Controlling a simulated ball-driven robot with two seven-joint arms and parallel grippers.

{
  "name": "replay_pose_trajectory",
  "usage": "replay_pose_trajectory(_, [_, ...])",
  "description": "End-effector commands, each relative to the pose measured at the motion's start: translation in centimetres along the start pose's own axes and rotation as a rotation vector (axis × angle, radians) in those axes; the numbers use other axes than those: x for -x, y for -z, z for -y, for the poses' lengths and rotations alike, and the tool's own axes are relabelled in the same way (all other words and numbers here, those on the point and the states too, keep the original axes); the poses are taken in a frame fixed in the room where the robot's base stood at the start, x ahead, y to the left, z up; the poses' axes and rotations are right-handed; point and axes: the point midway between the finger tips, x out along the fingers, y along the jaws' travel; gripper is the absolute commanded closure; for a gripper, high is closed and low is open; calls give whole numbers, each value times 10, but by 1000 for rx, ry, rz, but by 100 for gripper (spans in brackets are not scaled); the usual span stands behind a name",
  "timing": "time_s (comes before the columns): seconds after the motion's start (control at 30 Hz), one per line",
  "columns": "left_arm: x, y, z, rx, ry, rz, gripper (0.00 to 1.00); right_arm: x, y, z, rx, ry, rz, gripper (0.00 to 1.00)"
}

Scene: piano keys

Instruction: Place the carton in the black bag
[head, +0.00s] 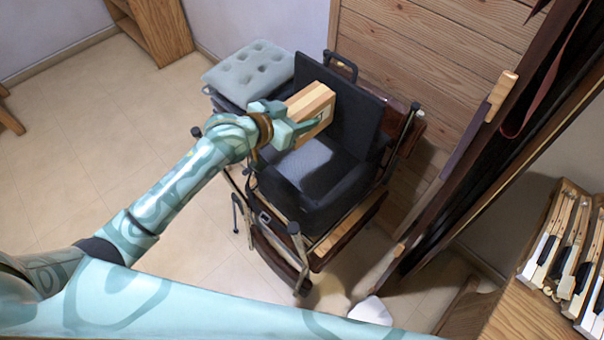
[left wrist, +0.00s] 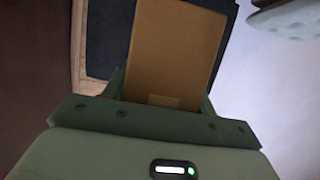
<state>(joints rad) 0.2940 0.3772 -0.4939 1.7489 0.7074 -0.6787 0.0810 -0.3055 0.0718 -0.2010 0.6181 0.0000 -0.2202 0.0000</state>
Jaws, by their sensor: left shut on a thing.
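The carton (head: 307,103) is a tan box with a lighter stripe, held in my left gripper (head: 304,128). In the left wrist view the carton (left wrist: 172,50) fills the space between the fingers of the gripper (left wrist: 162,100). The black bag (head: 318,177) is dark and boxy, with a raised lid or back panel (head: 350,113) and a handle on top. The carton is over the bag's left rear part in the head view. I cannot tell its height above the bag. Part of the bag is hidden behind the gripper. My right gripper is not in view.
The bag sits on a dark wheeled frame or chair (head: 349,222). A grey tufted cushion (head: 249,73) lies behind it to the left. A wooden wall (head: 431,60) stands behind. Loose piano keys (head: 568,250) lie on a wooden surface at right.

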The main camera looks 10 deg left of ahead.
Motion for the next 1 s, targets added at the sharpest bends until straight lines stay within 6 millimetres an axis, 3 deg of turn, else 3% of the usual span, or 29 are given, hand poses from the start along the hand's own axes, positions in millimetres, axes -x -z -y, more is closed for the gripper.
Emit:
replay_pose_trajectory(0.2, [-26,-65,0,8,-2,7,73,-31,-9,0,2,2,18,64])
replay_pose_trajectory(0.33, [-39,-96,0,5,-1,6,73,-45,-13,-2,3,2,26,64])
replay_pose_trajectory(0.67, [-51,-125,0,4,-1,2,73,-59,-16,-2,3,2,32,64])
replay_pose_trajectory(0.87, [-66,-160,0,4,-1,4,73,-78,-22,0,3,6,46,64])
replay_pose_trajectory(1.0, [-66,-160,0,2,0,-1,73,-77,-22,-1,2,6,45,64])
